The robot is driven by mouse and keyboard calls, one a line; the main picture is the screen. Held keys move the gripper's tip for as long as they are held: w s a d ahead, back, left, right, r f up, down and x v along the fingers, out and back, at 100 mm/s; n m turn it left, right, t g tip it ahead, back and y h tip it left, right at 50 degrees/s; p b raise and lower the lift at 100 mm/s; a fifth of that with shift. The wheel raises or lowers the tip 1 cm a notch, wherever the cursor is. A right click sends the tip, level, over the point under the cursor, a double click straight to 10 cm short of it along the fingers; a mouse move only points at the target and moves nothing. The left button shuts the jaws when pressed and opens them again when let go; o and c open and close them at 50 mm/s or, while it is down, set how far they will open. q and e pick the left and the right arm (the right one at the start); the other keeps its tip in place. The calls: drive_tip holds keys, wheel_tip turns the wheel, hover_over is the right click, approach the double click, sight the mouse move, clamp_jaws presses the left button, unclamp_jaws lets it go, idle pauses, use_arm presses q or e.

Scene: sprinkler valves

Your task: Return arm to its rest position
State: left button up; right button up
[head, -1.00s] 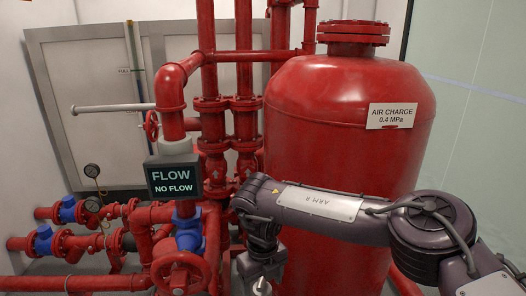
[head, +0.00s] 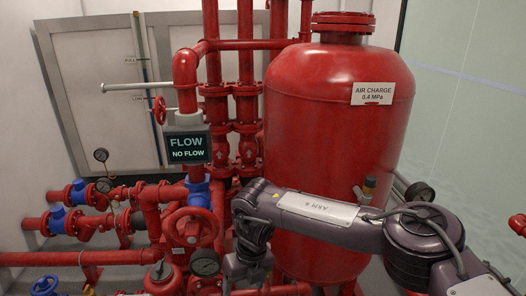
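My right arm (head: 320,208), labelled ARM R, comes in from the lower right and reaches left across the front of the red tank (head: 338,120). Its wrist bends down, and my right gripper (head: 247,272) hangs low beside the red handwheel (head: 190,228), to its right. The fingertips are small and dark against the pipes, so whether it is open or shut is unclear. I cannot tell whether it touches the pipework. My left gripper is not in view.
Red pipes and valves with blue bodies (head: 57,218) crowd the left and bottom. A display (head: 188,148) reads FLOW, NO FLOW. Gauges (head: 205,263) stand low by the wheel and at the tank's right (head: 419,192). The pale right wall (head: 465,130) has clearer space before it.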

drive_tip(key=s+a+f+m+y, duration=0.4)
drive_tip(key=a+f+m+y, duration=0.4)
drive_tip(key=a+f+m, duration=0.4)
drive_tip(key=s+d+f+m+t, duration=0.1)
drive_tip(key=d+f+m+t, duration=0.25)
drive_tip(key=f+m, duration=0.35)
drive_tip(key=s+d+f+m+t, duration=0.1)
drive_tip(key=d+f+m+t, duration=0.1)
drive_tip(key=d+f+m, duration=0.45)
drive_tip(key=s+d+f+m+g+h, duration=0.2)
drive_tip(key=s+d+f+m+h, duration=0.65)
drive_tip(key=s+d+f, duration=1.45)
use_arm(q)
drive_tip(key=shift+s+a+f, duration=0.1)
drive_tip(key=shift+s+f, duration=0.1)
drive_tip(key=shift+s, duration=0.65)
use_arm(e)
drive_tip(key=s+d+m+g, duration=0.1)
drive_tip(key=s+d+m, duration=0.1)
drive_tip(key=s, duration=0.5)
drive_tip(key=s+d+f+m+g+h, duration=0.1)
drive_tip(key=s+d+m, duration=0.2)
drive_tip(key=s, duration=0.5)
drive_tip(key=shift+s+d+f, duration=0.3)
drive_tip(key=shift+d, duration=0.55)
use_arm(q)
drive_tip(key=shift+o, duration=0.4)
use_arm(e)
drive_tip(key=shift+h, duration=0.25)
